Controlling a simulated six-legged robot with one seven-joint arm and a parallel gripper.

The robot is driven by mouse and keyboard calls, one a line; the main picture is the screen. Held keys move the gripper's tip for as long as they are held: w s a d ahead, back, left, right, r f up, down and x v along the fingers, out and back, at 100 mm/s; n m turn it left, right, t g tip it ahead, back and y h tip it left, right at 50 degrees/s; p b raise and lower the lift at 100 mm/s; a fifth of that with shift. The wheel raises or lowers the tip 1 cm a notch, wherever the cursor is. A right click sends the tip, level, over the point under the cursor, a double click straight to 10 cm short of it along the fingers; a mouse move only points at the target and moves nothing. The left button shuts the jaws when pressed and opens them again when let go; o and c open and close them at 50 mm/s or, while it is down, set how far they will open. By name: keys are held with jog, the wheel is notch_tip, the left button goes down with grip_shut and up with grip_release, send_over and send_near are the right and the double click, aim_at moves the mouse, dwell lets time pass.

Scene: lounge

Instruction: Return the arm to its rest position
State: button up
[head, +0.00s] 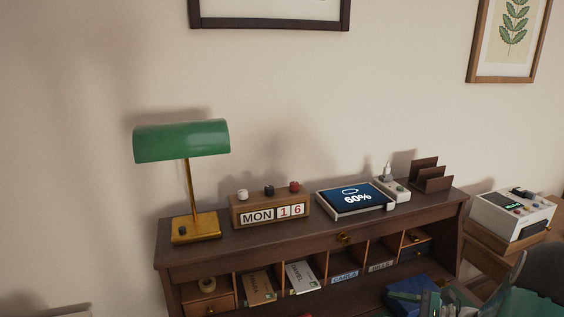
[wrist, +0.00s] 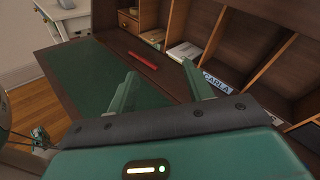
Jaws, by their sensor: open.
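My gripper (wrist: 158,92) shows in the wrist view with its two green fingers apart and nothing between them. It is above the desk's green writing surface (wrist: 84,78), facing the pigeonholes. In the head view, parts of my arm show at the lower right corner, in front of the desk (head: 300,240). The rest position itself is not marked in either view.
The desk top holds a green lamp (head: 182,140), a block calendar (head: 268,210), a tablet (head: 354,198) and a brown letter rack (head: 430,176). A white device (head: 512,212) stands at right.

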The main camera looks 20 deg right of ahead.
jog(key=s+a+r+n+g+h, duration=0.1)
jog(key=a+r+n+g, duration=0.35)
jog(key=a, duration=0.55)
jog(key=s+a+r+n+g+h, duration=0.1)
jog(key=a+r+n+g+h, duration=0.15)
jog(key=a+n+g, duration=0.5)
jog(key=s+a+r+n+t+h, duration=0.6)
jog(key=s+a+r+n+h, duration=0.1)
jog(key=s+a+r+n, duration=0.2)
jog(key=shift+s+a+r+n, duration=0.15)
jog(key=shift+a+r+n, duration=0.4)
jog(key=shift+a+n, duration=0.5)
